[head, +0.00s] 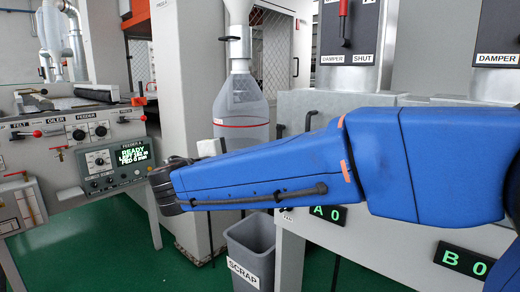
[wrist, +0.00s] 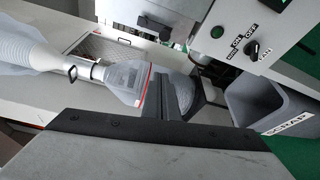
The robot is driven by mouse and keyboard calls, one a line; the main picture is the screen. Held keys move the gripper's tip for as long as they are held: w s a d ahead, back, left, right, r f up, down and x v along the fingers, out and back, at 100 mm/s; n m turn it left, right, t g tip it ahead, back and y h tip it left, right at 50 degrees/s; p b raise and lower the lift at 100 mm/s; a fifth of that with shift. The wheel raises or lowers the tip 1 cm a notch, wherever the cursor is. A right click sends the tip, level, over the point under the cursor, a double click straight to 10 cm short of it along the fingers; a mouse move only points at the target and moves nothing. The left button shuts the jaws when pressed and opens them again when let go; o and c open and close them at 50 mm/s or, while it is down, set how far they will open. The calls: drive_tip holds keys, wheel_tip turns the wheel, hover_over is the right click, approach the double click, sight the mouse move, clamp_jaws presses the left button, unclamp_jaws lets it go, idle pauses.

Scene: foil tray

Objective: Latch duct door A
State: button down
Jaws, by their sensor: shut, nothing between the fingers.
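The grey cabinet (head: 305,103) with the lit display "A 0" (head: 327,214) stands at the right in the head view. My blue arm crosses in front of it and hides much of its front, so I cannot make out duct door A or its latch state. A small black handle (head: 310,121) shows just above my arm. A damper panel (head: 347,45) with a red lever and the label "DAMPER SHUT" is above. My gripper (head: 163,187) points left, away from this cabinet, shut and empty. Its dark fingers also show in the wrist view (wrist: 178,98).
A grey scrap bin (head: 250,250) stands on the green floor below my arm. The feeder console (head: 110,160) is left of my gripper. A fan switch (wrist: 252,47) shows in the wrist view.

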drive_tip(key=w+d, duration=0.6)
drive_tip(key=w, duration=0.1)
drive_tip(key=shift+d, duration=0.25)
idle(0.3)
drive_tip(key=shift+s+d+n, duration=0.25)
drive_tip(key=shift+n, duration=0.25)
idle(0.3)
drive_tip(key=s+d+r+n+g+h, duration=0.3)
drive_tip(key=d+r+n+g, duration=0.1)
drive_tip(key=n, duration=0.8)
drive_tip(key=shift+s+d+g+h, duration=0.3)
drive_tip(key=shift+s+d+g, duration=0.05)
drive_tip(key=shift+g, duration=0.35)
drive_tip(key=shift+r, duration=0.1)
idle(0.5)
